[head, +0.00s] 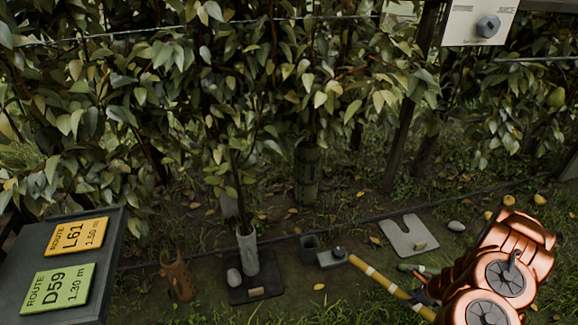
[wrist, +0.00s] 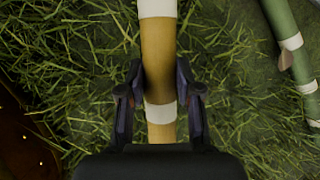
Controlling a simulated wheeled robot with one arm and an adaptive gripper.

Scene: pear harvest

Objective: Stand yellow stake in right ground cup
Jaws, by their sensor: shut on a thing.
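The yellow stake (head: 380,281) with white bands slants across the lower right of the head view, lying along the ground direction rather than upright. My gripper (head: 424,297) is shut on it near its near end. In the wrist view the stake (wrist: 158,60) runs between the two fingers of my gripper (wrist: 159,100). The stake's far end appears near a small grey block (head: 332,259); I cannot tell whether they touch. A dark, open-topped cup (head: 310,246) stands just left of that block. A brown cup-like holder (head: 177,277) stands farther left.
A green banded stake (wrist: 291,43) lies on the grass at the wrist view's right. A white tube (head: 247,251) surrounds a sapling on a dark mat. A pale notched plate (head: 407,236) lies right of the cup. A sign board (head: 113,265) fills the lower left.

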